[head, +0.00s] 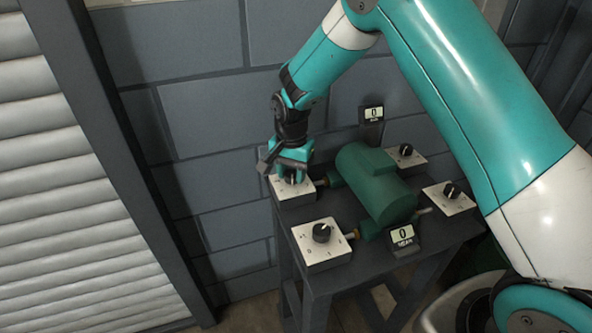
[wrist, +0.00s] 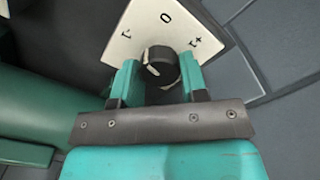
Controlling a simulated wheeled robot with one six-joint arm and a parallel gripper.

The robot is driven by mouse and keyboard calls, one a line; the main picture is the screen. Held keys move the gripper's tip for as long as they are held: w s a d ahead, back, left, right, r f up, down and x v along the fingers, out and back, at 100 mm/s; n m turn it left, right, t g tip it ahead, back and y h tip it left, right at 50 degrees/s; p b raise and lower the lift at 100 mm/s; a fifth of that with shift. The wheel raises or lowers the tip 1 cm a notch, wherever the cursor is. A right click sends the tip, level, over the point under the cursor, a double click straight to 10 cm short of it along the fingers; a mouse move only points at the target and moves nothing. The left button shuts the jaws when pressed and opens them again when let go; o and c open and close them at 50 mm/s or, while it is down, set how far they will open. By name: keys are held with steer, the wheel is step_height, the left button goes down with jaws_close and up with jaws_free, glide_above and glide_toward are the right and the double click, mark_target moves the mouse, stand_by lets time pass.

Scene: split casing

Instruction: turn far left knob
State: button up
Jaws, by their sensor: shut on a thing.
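The far left knob (wrist: 160,67) is a black dial with a white mark, on a white plate (wrist: 143,22) marked -1, 0 and +1. In the head view that plate (head: 291,197) sits at the back left of the small table, and my gripper (head: 292,178) comes down over it and hides most of the knob. In the wrist view my gripper (wrist: 158,84) has one teal finger on each side of the knob and is shut on it. The knob's white mark shows on its left side, but its exact setting is hard to read.
A green cylindrical casing (head: 374,184) fills the table's middle. Other knobs stand at near left (head: 321,232), far right (head: 405,150) and near right (head: 451,190). Two displays, far (head: 374,113) and near (head: 403,234), read 0. A block wall (head: 215,122) stands close behind.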

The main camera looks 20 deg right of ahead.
steer(key=n, duration=0.7)
steer(key=shift+s+a, duration=0.15)
steer(key=n, duration=0.6)
steer(key=shift+f+n, duration=0.1)
steer(key=shift+n, duration=0.3)
steer(key=n, duration=1.2)
steer(key=shift+d+n, duration=0.2)
steer(key=shift+n, duration=0.5)
steer(key=o, duration=0.9)
steer(key=shift+d, duration=0.1)
steer(key=shift+o, duration=0.2)
